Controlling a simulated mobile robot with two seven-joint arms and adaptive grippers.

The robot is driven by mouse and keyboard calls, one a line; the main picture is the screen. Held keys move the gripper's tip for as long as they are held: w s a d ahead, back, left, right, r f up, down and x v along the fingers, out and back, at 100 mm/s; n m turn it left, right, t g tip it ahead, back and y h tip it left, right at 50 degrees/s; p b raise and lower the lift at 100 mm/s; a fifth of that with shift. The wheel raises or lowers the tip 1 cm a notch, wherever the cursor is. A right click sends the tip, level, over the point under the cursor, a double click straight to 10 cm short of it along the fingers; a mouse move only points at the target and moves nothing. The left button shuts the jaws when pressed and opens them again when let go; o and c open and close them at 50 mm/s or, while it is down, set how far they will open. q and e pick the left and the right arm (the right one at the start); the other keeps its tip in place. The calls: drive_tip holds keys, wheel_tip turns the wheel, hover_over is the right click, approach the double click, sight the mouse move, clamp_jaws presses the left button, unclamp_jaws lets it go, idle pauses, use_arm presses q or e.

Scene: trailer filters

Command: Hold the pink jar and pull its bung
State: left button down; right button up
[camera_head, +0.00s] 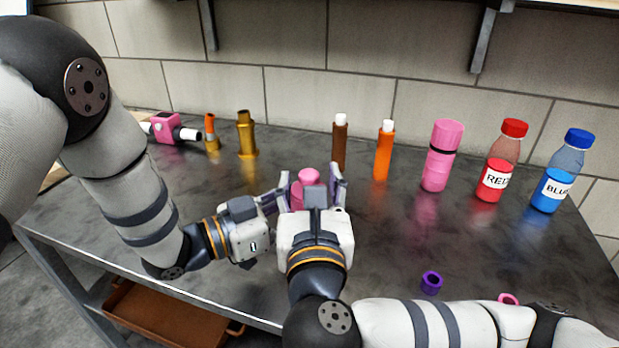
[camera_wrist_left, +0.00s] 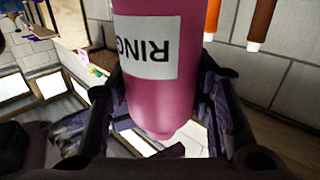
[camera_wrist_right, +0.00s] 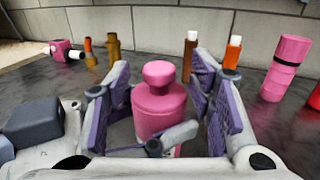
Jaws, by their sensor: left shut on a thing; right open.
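The pink jar (camera_wrist_right: 158,112) stands upright, with its rounded pink bung (camera_wrist_right: 158,72) seated on top. In the left wrist view the jar (camera_wrist_left: 152,85) fills the space between my left fingers and shows a white label with upside-down lettering. My left gripper (camera_head: 284,196) is shut on the jar's body from the left. My right gripper (camera_wrist_right: 160,100) is open, its purple-padded fingers on either side of the jar and bung, with gaps on both sides. In the head view the bung (camera_head: 308,175) shows between my right fingers, which with the hand hide most of the jar.
Behind stand a brown bottle (camera_head: 339,143), an orange bottle (camera_head: 384,151), a pink flask (camera_head: 441,156), a red bottle (camera_head: 499,162) and a blue bottle (camera_head: 562,172). Brass parts (camera_head: 246,135) and a pink device (camera_head: 168,129) are back left. A purple ring (camera_head: 431,282) lies front right.

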sight(309, 173)
drive_tip(key=shift+w, duration=1.2)
clamp_jaws()
drive_tip(key=shift+r, duration=0.1)
drive_tip(key=shift+a+r, duration=0.1)
drive_tip(key=shift+r, duration=0.9)
wheel_tip(309, 173, up, 4)
drive_tip(key=shift+r, duration=0.1)
use_arm(q)
drive_tip(key=c, duration=0.7)
unclamp_jaws()
